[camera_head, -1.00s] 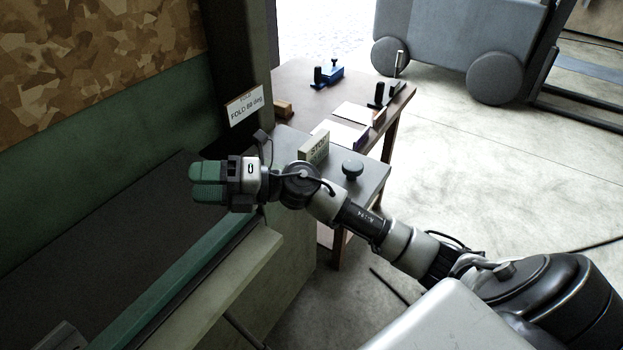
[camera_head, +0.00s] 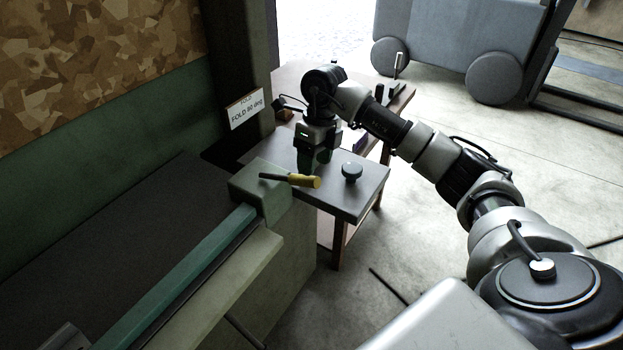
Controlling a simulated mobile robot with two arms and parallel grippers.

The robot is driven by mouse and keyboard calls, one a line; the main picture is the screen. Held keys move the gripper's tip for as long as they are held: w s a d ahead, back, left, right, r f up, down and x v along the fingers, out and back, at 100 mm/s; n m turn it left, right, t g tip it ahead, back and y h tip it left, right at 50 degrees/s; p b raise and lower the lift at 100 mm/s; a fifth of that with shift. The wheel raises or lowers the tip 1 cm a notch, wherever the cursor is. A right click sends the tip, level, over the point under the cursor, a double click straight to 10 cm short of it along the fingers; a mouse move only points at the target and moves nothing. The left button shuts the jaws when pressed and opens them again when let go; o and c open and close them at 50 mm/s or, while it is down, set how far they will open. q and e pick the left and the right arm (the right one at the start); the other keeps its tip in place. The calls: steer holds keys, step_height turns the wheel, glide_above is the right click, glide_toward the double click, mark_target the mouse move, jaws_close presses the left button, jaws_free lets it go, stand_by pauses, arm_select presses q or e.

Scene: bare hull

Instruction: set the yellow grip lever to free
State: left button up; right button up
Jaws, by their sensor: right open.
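The yellow grip lever (camera_head: 305,181) shows in the head view as a dark rod with a yellow end. It lies nearly level, with its dark end over the green end block (camera_head: 262,190) of the machine and its yellow grip pointing right over the small grey table. Any marking for the lever's free position cannot be made out. My left gripper is not in view.
A dark round knob (camera_head: 352,171) stands on the grey table (camera_head: 352,203), right of the lever. A "FOLD 80 deg" sign (camera_head: 246,109) is on the post behind. A brown table with clamps is further back, partly hidden by my arm.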

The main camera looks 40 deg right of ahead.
mark_target(312, 183)
steer(key=f, duration=0.2)
steer(key=f+p, duration=0.1)
steer(key=f, duration=0.1)
steer(key=a+f, duration=0.1)
steer(key=f, duration=0.1)
steer(key=shift+s, duration=0.15)
steer(key=shift+c, duration=0.3)
jaws_close()
